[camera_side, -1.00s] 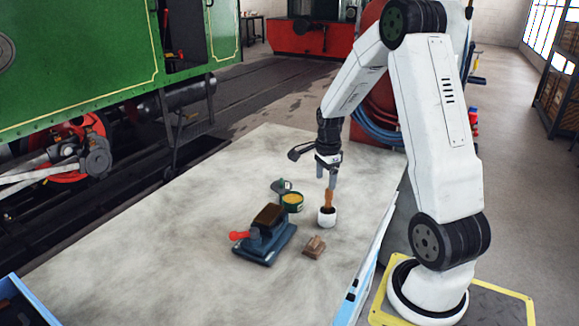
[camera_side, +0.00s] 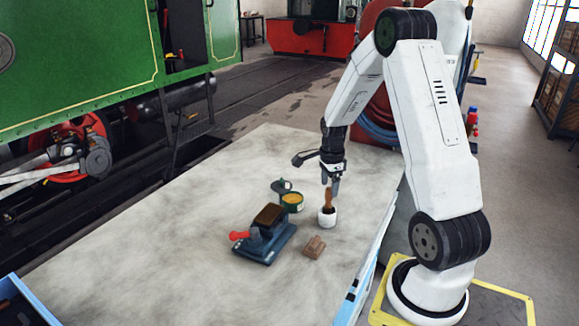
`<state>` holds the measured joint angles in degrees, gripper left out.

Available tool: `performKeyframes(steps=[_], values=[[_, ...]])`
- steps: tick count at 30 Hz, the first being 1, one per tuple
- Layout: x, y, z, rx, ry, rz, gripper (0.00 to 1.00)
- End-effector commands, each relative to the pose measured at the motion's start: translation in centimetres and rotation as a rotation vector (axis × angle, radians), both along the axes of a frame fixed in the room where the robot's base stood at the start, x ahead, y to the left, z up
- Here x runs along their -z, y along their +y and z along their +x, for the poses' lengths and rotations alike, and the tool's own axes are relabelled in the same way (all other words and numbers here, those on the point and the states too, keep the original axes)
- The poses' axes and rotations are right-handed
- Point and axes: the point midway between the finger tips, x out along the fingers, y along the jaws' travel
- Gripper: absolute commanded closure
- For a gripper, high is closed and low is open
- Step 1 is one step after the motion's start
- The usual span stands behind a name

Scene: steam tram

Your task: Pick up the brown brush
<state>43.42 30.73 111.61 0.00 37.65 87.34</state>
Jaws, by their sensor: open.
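The brown brush (camera_side: 328,198) stands upright in a small white pot (camera_side: 327,218) with a dark mouth, on the pale worktable. Its handle points up and its lower end is hidden inside the pot. My gripper (camera_side: 331,184) is open and points down right at the top of the handle. The fingertips look to be around or just beside the handle top; I cannot tell which from this view.
Left of the pot stand an open green tin (camera_side: 292,202) with yellow contents, its dark lid (camera_side: 281,186) and a blue tool (camera_side: 265,245) with a red knob. A brown block (camera_side: 314,247) lies in front. The table's left side (camera_side: 150,240) is clear.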

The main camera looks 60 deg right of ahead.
Motion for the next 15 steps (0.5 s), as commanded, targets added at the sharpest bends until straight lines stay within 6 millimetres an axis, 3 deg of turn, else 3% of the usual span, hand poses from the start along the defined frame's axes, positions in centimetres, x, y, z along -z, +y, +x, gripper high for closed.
performKeyframes(steps=[15], values=[[4.6, -0.2, 0.0, 0.0, 0.0, 0.0, 0.21]])
